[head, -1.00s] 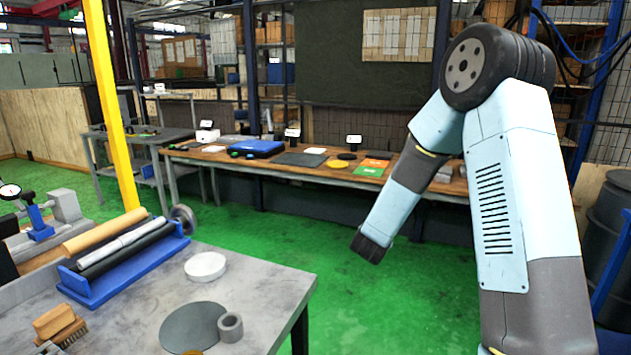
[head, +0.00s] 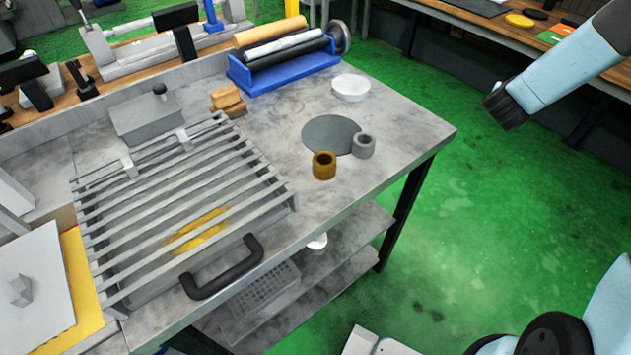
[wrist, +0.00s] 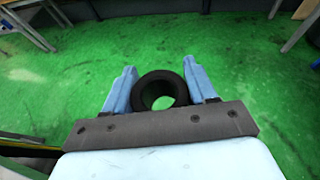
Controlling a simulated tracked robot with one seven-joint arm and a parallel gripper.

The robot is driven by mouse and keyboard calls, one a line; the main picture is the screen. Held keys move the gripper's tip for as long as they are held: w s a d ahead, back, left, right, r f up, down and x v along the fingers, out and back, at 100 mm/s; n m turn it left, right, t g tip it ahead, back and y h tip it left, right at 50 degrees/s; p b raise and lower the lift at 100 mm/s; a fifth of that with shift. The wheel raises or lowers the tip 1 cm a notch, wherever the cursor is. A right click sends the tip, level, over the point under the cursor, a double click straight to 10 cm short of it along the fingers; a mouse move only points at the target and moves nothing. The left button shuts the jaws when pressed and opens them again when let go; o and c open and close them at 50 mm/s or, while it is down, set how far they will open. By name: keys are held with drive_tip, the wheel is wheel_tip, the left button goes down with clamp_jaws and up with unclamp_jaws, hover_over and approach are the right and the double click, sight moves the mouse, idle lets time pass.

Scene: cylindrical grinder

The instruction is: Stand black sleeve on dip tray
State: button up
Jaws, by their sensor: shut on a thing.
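The black sleeve (wrist: 160,91) is held between the two pale blue fingers of my gripper (wrist: 161,88) in the wrist view. I look into its round bore, and green floor lies beyond it. In the head view my arm is at the upper right, over the floor and apart from the table; the fingers and sleeve cannot be made out there. A slatted grey tray (head: 160,210) with a black handle is on the grey table at the left. I take it for the dip tray, but cannot be certain. A yellow patch shows between its slats.
A bronze sleeve (head: 324,166) and a grey sleeve (head: 363,146) stand by a dark grey disc (head: 325,133). A white round dish (head: 350,87), a blue roller holder (head: 285,68) and wooden brushes (head: 228,101) are behind. The table's right corner (head: 435,130) is bare.

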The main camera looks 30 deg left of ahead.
drive_tip(key=s+a+r+n+y, duration=0.2)
drive_tip(key=s+a+r, duration=0.1)
drive_tip(key=s+a, duration=0.6)
drive_tip(key=s+a+r+n+y, duration=0.2)
drive_tip(key=s+a+r, duration=0.1)
drive_tip(key=s+a, duration=0.55)
drive_tip(key=s+a+r+n+y, duration=0.25)
drive_tip(key=s+a, duration=0.45)
drive_tip(key=a, duration=0.5)
drive_tip(key=s+a+r+n+g+y, duration=0.2)
drive_tip(key=s+r+n+g+y, duration=0.1)
drive_tip(key=s, duration=1.6)
drive_tip(key=s+a+r+n+g+y, duration=0.1)
drive_tip(key=s+r+n+g+y, duration=0.2)
drive_tip(key=s, duration=1.5)
hover_over(216, 184)
drive_tip(key=shift+t, duration=0.4)
drive_tip(key=f, duration=0.8)
drive_tip(key=shift+s+d+f, duration=0.1)
drive_tip(key=shift+d+f, duration=0.25)
drive_tip(key=shift+d, duration=0.05)
drive_tip(key=shift+a+f, duration=0.35)
drive_tip(key=shift+f, duration=0.4)
wheel_tip(216, 184, down, 2)
drive_tip(key=shift+f, duration=0.25)
drive_tip(key=shift+y, duration=0.25)
drive_tip(key=shift+f, duration=0.1)
